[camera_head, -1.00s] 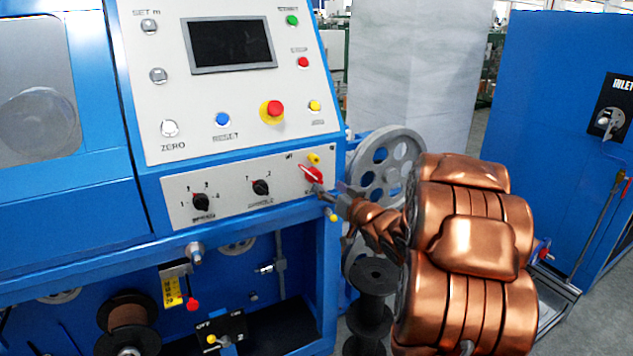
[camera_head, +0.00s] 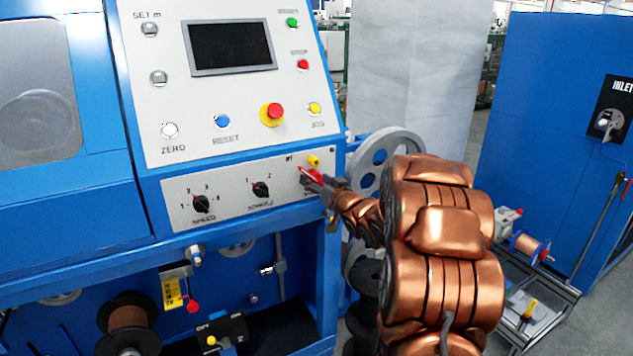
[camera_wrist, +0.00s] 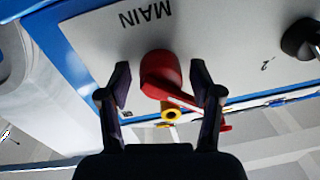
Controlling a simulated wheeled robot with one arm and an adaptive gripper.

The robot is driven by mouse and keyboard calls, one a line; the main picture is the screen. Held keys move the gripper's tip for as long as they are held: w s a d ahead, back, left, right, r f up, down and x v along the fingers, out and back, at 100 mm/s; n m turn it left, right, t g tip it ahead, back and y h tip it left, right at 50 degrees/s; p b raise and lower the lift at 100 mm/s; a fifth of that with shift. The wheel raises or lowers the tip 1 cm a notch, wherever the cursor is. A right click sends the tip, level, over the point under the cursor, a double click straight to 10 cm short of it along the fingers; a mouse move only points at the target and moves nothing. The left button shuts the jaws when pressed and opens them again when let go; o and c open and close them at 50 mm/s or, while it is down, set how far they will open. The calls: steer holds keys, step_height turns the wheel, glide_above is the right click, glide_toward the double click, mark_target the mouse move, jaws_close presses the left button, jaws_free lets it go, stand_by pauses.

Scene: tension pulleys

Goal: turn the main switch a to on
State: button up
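The red main switch (camera_head: 308,173) is on the lower right of the sloped control panel, partly hidden by my gripper in the head view. In the wrist view the red knob (camera_wrist: 158,70) sits below the upside-down word MAIN, and its red lever points to the lower right. My gripper (camera_head: 322,186) is at the switch. In the wrist view my gripper (camera_wrist: 164,88) is open, with one finger on each side of the knob. A gap shows on the left; the right finger is close to the lever, and I cannot tell whether they touch.
A yellow part (camera_head: 314,160) is just above the switch, and it shows as a yellow ring (camera_wrist: 170,115) in the wrist view. Two black selector knobs (camera_head: 261,189) (camera_head: 201,203) are to the left. A red emergency button (camera_head: 272,112) is higher up. A spoked wheel (camera_head: 385,150) stands behind my arm.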

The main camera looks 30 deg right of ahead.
jaws_close()
stand_by(0.3)
